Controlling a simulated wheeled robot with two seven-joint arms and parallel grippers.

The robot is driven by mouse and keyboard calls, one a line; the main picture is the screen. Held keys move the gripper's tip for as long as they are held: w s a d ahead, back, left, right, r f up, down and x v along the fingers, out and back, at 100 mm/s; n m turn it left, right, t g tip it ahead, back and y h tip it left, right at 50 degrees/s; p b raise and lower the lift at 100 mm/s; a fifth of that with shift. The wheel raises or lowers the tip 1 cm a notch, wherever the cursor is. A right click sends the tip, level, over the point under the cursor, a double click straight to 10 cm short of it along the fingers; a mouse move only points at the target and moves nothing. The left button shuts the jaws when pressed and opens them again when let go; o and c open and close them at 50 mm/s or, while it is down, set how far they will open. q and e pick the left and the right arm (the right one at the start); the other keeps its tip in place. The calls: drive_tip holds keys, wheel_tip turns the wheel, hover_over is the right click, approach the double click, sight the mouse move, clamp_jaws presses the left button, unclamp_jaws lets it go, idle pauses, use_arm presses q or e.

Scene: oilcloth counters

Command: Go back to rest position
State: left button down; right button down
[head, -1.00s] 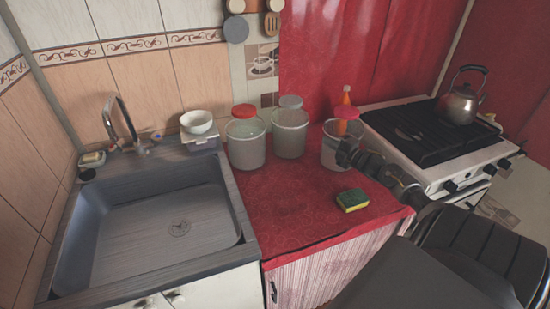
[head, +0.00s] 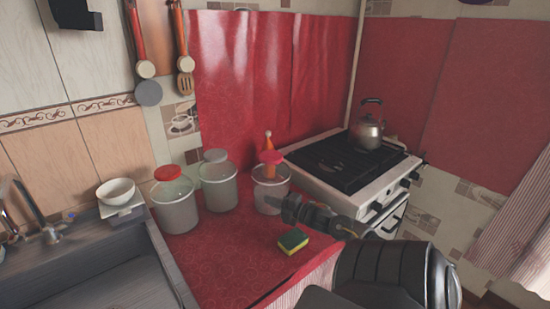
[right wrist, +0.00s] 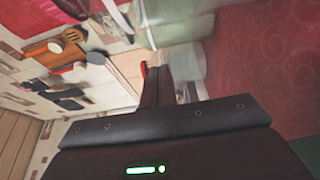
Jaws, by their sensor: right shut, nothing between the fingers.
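My right gripper (head: 288,206) is shut and empty. In the head view it is over the red counter (head: 225,262), in front of the lower right part of a clear container with a pink-red lid (head: 270,157); whether it touches the container I cannot tell. A yellow-green sponge (head: 293,240) lies below it in the picture. In the right wrist view the dark fingers (right wrist: 157,82) are together, with blurred clear containers beyond them. My left gripper is in neither view.
Two more containers, one red-lidded (head: 175,205) and one grey-lidded (head: 218,185), stand to the left. An orange bottle (head: 267,143) is behind the nearest container. The stove (head: 335,165) with a kettle (head: 367,132) is at the right. A sink (head: 110,285) and white bowl (head: 116,190) are left.

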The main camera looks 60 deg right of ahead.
drive_tip(key=shift+s+d, duration=0.1)
drive_tip(key=shift+s, duration=0.65)
